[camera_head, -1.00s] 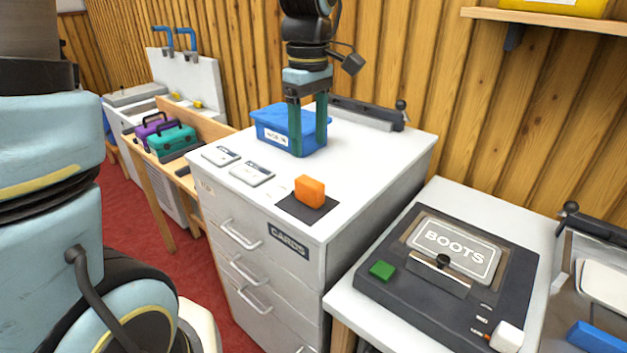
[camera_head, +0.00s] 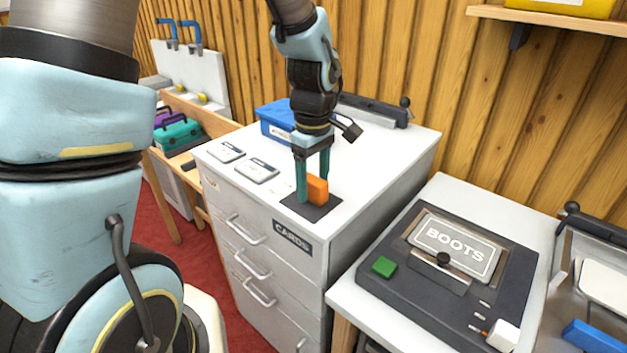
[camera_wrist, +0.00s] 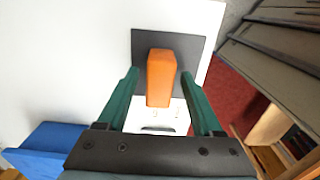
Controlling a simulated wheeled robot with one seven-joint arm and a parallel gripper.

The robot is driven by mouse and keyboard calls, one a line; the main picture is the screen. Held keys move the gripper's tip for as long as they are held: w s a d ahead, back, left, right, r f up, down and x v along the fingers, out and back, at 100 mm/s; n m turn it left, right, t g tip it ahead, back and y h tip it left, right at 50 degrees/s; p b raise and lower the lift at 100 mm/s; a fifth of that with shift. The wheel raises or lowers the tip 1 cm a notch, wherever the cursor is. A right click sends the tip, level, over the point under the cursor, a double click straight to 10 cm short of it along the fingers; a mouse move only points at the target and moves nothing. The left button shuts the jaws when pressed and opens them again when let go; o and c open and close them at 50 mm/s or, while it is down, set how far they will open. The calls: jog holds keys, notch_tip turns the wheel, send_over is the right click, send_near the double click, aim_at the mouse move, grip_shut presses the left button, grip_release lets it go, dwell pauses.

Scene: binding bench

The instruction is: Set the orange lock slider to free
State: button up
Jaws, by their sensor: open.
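The orange slider (camera_head: 317,190) is an upright block on a dark square plate (camera_head: 318,211) at the front corner of the white cabinet top. The wrist view shows the orange slider (camera_wrist: 161,76) between my two green fingers, with a gap on each side. My gripper (camera_head: 313,190) is open and points down at the block, its fingers on either side of it. It also shows in the wrist view (camera_wrist: 159,75). Small marks lie on the white surface beside the plate, too small to read.
To the right, a dark machine (camera_head: 405,290) labelled BOOTS carries a green button (camera_head: 384,267) and a white knob (camera_head: 503,336).

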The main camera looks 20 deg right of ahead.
jog(key=shift+c, duration=0.2)
grip_shut()
dwell(1.1)
